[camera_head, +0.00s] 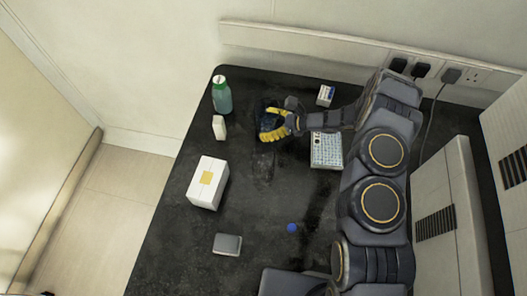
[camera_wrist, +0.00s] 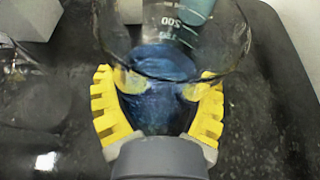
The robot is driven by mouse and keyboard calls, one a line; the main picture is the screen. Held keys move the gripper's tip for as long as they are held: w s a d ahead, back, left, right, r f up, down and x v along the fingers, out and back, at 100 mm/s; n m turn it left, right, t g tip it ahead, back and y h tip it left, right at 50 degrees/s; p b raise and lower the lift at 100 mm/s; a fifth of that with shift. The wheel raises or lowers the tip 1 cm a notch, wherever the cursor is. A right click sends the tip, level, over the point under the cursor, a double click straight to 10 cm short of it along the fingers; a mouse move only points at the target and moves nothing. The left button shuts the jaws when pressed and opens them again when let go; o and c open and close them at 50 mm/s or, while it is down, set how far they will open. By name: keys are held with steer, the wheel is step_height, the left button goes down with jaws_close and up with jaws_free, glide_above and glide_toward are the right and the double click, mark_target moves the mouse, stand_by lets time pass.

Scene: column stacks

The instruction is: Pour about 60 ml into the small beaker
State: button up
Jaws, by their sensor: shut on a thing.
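My gripper (camera_head: 272,128) is near the back of the black table, its yellow fingers around a clear glass beaker. In the wrist view the gripper (camera_wrist: 160,100) is shut on this beaker (camera_wrist: 165,65), which has white volume marks and dark blue liquid inside. I cannot tell whether it is tilted or how high it is held. A faint, dark, glassy outline, possibly the small beaker (camera_wrist: 35,95), is at the left of the wrist view. In the head view a similar faint shape (camera_head: 263,163) is just below my gripper. Its contents cannot be made out.
A green bottle with a white cap (camera_head: 222,95), a small white item (camera_head: 219,128) and a white box (camera_head: 207,185) stand left. A rack (camera_head: 326,150) and small box (camera_head: 326,95) are right of my gripper. A grey item (camera_head: 228,244) and blue disc (camera_head: 292,228) lie in front.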

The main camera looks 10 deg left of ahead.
mark_target(269, 124)
steer(key=shift+s, duration=0.15)
stand_by(0.3)
steer(key=shift+s+r+n+t+y, duration=0.15)
steer(key=shift+s+r+n+t, duration=0.15)
steer(key=shift+n+t, duration=0.25)
steer(key=shift+s+r+n+t+y, duration=0.15)
steer(key=shift+s+n+t, duration=0.15)
steer(key=shift+n, duration=0.45)
steer(key=shift+s+d+r+n+t, duration=0.1)
steer(key=shift+s+r+n+t, duration=0.25)
steer(key=shift+n+t, duration=0.3)
steer(key=shift+n+y, duration=0.6)
steer(key=shift+n, duration=0.15)
steer(key=r, duration=0.6)
steer(key=shift+s+d, duration=0.1)
steer(key=shift+s, duration=0.3)
step_height(269, 124, down, 3)
steer(key=shift+s+r+n+t, duration=0.1)
steer(key=shift+r+n+t, duration=0.1)
steer(key=shift+n+t, duration=0.3)
steer(key=shift+w+r+n+y, duration=0.2)
steer(key=shift+r+n+y, duration=0.3)
steer(key=shift+r+n, duration=0.25)
steer(key=shift+f+n+t, duration=0.2)
steer(key=shift+n+t, duration=0.2)
steer(key=shift+n, duration=0.35)
steer(key=shift+s+d+r+n+y, duration=0.2)
steer(key=shift+s+r+n+y, duration=0.1)
steer(key=shift+r+n+y, duration=0.4)
